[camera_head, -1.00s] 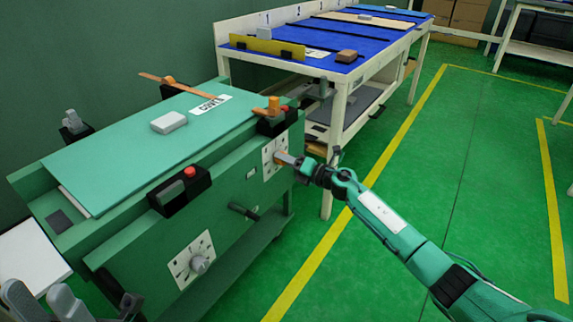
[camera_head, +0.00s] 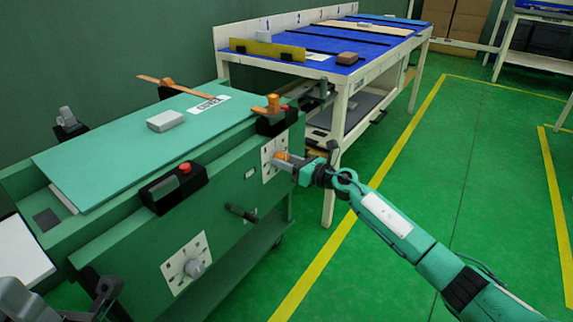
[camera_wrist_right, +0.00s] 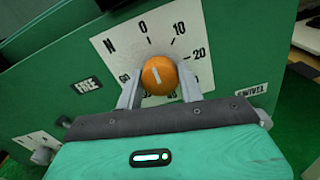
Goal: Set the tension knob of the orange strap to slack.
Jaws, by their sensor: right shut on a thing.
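The orange tension knob (camera_wrist_right: 159,76) sits on a white dial plate (camera_wrist_right: 112,43) with numbers and tick marks. Its short white mark points up and slightly left in the right wrist view, roughly towards the 0. My right gripper (camera_wrist_right: 158,92) is shut on the knob, one finger on each side. In the head view my right gripper (camera_head: 285,160) is at the dial on the green bench's front, hiding much of the knob. The orange strap (camera_head: 182,88) lies across the back of the bench top.
A second dial with a grey knob (camera_head: 194,268) is lower left on the same front. A dark handle (camera_head: 241,213) sticks out between the dials. A black box with a red button (camera_head: 185,168) sits on the near edge. A blue-topped table (camera_head: 330,45) stands behind; green floor is clear at right.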

